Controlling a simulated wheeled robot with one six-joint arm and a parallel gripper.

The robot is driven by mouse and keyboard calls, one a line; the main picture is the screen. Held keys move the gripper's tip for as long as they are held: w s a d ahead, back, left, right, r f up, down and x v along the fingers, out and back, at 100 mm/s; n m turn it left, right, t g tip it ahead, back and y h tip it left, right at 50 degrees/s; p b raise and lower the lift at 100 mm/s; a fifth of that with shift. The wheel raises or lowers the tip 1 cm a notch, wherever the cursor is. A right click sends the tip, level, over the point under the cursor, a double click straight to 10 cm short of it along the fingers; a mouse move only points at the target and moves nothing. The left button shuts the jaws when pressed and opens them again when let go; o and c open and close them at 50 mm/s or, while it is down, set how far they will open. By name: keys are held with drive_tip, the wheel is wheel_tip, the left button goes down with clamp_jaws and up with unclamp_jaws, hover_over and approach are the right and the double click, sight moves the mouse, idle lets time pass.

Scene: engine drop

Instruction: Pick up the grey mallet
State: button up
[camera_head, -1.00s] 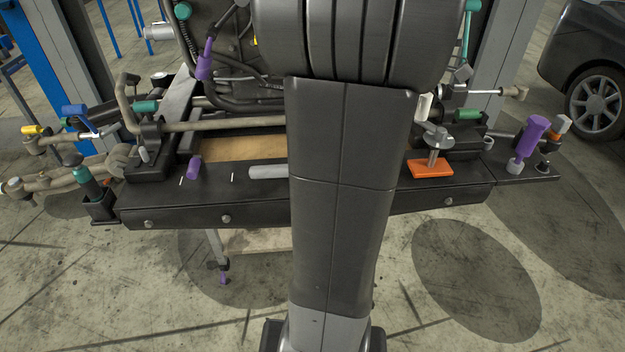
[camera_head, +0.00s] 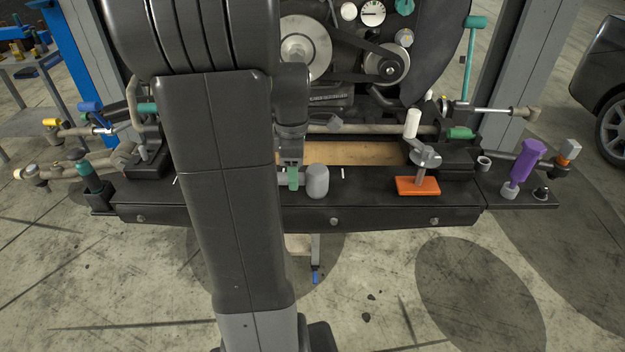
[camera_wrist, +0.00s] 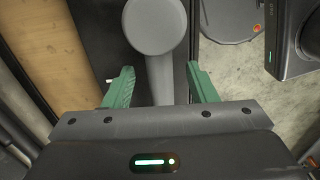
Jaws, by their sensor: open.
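The grey mallet lies on the dark bench top, its rounded grey head (camera_head: 317,181) showing just right of my gripper (camera_head: 293,180) in the head view. In the wrist view the round mallet head (camera_wrist: 155,24) is at the top, and its grey handle (camera_wrist: 160,82) runs down between my gripper's two green fingers (camera_wrist: 160,70). The fingers are open, one on each side of the handle, with visible gaps. The lower end of the handle is hidden behind the gripper body. My arm hides part of the bench.
An orange block (camera_head: 418,186) with a metal clamp-like part stands right of the mallet. A purple-handled tool (camera_head: 526,160) stands at the bench's right end. An engine (camera_head: 370,60) with pulleys and a belt rises behind. The bench's front edge (camera_head: 380,218) is close.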

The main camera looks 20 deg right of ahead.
wheel_tip(320, 180, down, 2)
drive_tip(key=shift+f, duration=0.1)
clamp_jaws()
wheel_tip(320, 180, up, 10)
drive_tip(key=shift+r, duration=0.1)
idle(0.7)
drive_tip(key=c, duration=0.9)
unclamp_jaws()
clamp_jaws()
